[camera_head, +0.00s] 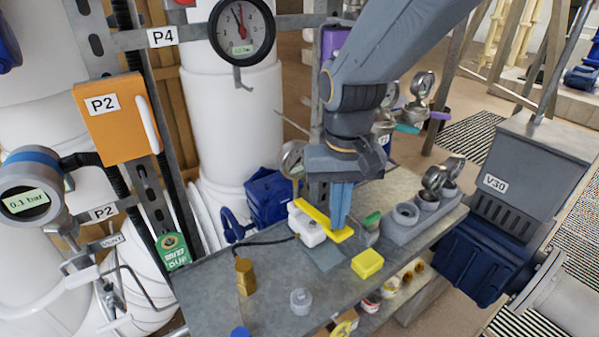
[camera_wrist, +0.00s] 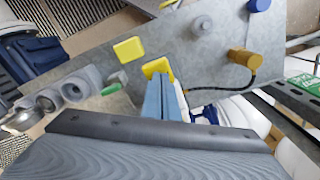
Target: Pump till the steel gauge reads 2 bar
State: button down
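The steel gauge (camera_head: 32,190), a round steel body with a blue band on the left, shows 0.1 bar on its display. On the bench sits a small white pump (camera_head: 306,228) with a yellow lever (camera_head: 317,217); a black hose runs from it toward a brass fitting (camera_head: 245,277). My gripper (camera_head: 339,226) points down at the lever's wide end, its two blue fingers together. In the wrist view the fingertips (camera_wrist: 162,76) overlap the near edge of the yellow lever end (camera_wrist: 157,67). I cannot tell whether they touch it. The pump body is mostly hidden there.
A yellow block (camera_head: 367,263), a grey knob-like part (camera_head: 301,301) and a grey holder (camera_head: 420,215) with cups stand on the bench. An orange P2 box (camera_head: 117,125) is at left; a grey V30 bin (camera_head: 525,165) at right.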

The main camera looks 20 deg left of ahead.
jog(key=shift+f+b, duration=0.45)
jog(key=shift+f, duration=0.75)
notch_tip(320, 180, up, 5)
jog(key=p, duration=0.5)
jog(key=shift+r, duration=0.15)
jog(key=shift+f+b, duration=1.25)
jog(key=shift+f, duration=1.45)
notch_tip(320, 180, up, 5)
jog(key=p, duration=0.5)
jog(key=shift+r, duration=0.2)
jog(key=shift+f, duration=0.1)
